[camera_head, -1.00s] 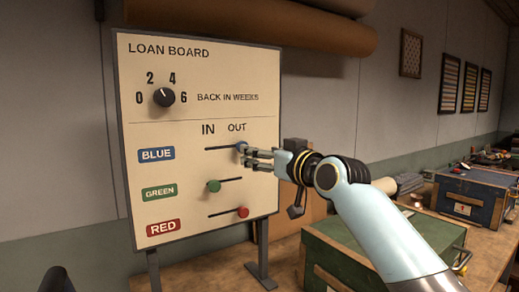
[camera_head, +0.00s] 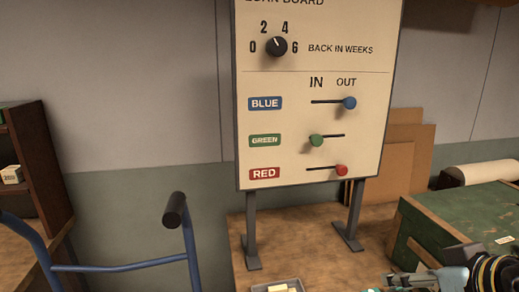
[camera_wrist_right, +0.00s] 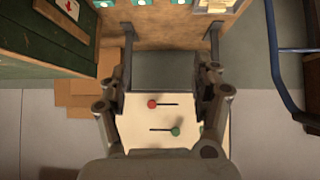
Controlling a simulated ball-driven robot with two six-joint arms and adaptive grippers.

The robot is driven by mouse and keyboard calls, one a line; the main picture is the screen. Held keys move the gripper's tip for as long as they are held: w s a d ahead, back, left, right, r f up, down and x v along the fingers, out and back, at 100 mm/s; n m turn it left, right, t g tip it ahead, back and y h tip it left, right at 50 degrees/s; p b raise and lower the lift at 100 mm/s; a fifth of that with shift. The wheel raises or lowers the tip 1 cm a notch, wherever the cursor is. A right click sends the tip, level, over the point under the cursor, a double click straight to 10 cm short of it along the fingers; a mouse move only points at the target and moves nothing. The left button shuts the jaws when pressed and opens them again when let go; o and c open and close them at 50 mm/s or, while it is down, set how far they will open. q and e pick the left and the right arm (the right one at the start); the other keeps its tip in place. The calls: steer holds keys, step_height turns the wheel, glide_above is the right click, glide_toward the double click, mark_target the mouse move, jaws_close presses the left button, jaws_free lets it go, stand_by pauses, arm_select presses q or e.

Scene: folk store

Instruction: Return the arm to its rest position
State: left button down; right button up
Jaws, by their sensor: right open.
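My right gripper (camera_head: 425,279) is at the bottom right of the head view, partly cut off, low by the green crate and away from the board. In the right wrist view its fingers (camera_wrist_right: 162,85) are spread with nothing between them. The loan board (camera_head: 372,140) stands upright on two legs. Its blue knob (camera_head: 349,103) is at the right end, under OUT. The green knob (camera_head: 316,140) is at the left end, and the red knob (camera_head: 341,170) at the right end. The dial (camera_head: 276,47) points up and left. My left gripper is not in view.
A green crate (camera_head: 455,226) stands on the wooden table at right, with a paper roll (camera_head: 485,172) behind it. A small tray (camera_head: 278,285) lies at the table's front. A blue tubular frame (camera_head: 120,266) and a dark shelf (camera_head: 38,165) are at left.

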steer(key=s+d+f+m+g+h, duration=0.1)
steer(key=s+f+g, duration=0.15)
steer(key=s, duration=0.65)
steer(key=s+d+f+g+h, duration=0.1)
steer(key=s+d+f+g, duration=0.15)
steer(key=s, duration=0.65)
step_height(320, 180, down, 34)
steer(key=s+d+g+b, duration=0.2)
steer(key=b, duration=0.7)
steer(key=s+f+b, duration=0.3)
steer(key=s+f, duration=0.6)
steer(key=f, duration=0.2)
steer(key=s+f+g+b, duration=0.1)
steer(key=s+f+b, duration=0.3)
steer(key=s+f, duration=0.5)
step_height(320, 180, down, 3)
steer(key=shift+s+d+f+m, duration=0.1)
steer(key=shift+s+d+m, duration=0.05)
steer(key=shift+d+m, duration=0.2)
